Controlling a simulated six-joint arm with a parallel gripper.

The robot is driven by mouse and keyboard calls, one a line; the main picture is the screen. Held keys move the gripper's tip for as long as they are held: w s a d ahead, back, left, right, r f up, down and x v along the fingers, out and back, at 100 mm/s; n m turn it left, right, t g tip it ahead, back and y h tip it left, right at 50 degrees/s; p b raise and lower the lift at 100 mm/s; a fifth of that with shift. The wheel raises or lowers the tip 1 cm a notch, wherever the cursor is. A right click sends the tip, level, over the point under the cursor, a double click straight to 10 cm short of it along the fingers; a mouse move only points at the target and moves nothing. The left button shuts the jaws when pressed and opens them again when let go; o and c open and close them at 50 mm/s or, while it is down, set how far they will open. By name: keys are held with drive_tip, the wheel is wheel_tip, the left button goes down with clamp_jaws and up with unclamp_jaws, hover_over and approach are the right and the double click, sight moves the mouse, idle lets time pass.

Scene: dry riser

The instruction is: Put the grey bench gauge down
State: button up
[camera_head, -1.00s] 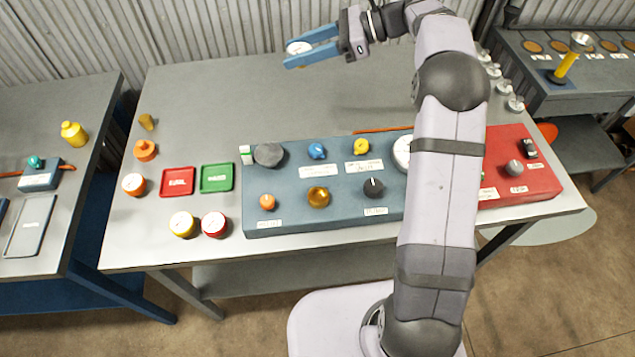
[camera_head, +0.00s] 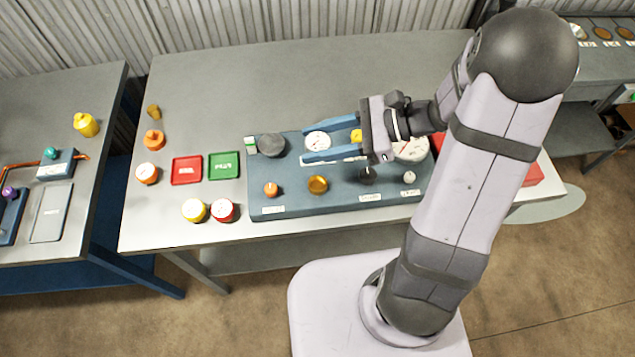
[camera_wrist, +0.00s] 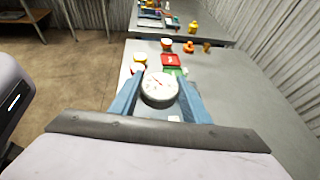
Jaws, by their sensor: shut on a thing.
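The grey bench gauge (camera_head: 318,141) is a small round body with a white dial. My gripper (camera_head: 306,144) is shut on it, with one blue finger on each side. In the head view it appears over the blue-grey panel (camera_head: 290,205), near its back edge; I cannot tell its exact height. In the wrist view the gauge (camera_wrist: 160,88) is between the fingers of my gripper (camera_wrist: 158,92), dial facing the camera. The fingers and gauge hide part of the panel.
A red tray (camera_head: 187,180) and a green tray (camera_head: 224,175) lie left of the panel. Orange, yellow and red gauges (camera_head: 223,210) stand around them. A dark grey disc (camera_head: 271,145) and several knobs sit on the panel. The back of the table (camera_head: 240,85) is clear.

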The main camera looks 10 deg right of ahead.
sight(318, 186)
drive_tip(key=shift+s+a+f+n+g, duration=0.15)
drive_tip(key=shift+s+f, duration=0.05)
drive_tip(key=shift+s, duration=0.25)
drive_tip(key=shift+s+a+f+n+g, duration=0.15)
drive_tip(key=shift+s+f, duration=0.05)
drive_tip(key=shift+s, duration=0.2)
drive_tip(key=shift+w+d+f+n+g, duration=0.1)
drive_tip(key=shift+f+n+g, duration=0.1)
drive_tip(key=shift+n+g, duration=0.35)
drive_tip(key=shift+f, duration=0.1)
drive_tip(key=shift+f+p, duration=0.9)
drive_tip(key=shift+f, duration=4)
drive_tip(key=shift+f, duration=0.1)
drive_tip(key=shift+f, duration=0.15)
drive_tip(key=o, duration=1.2)
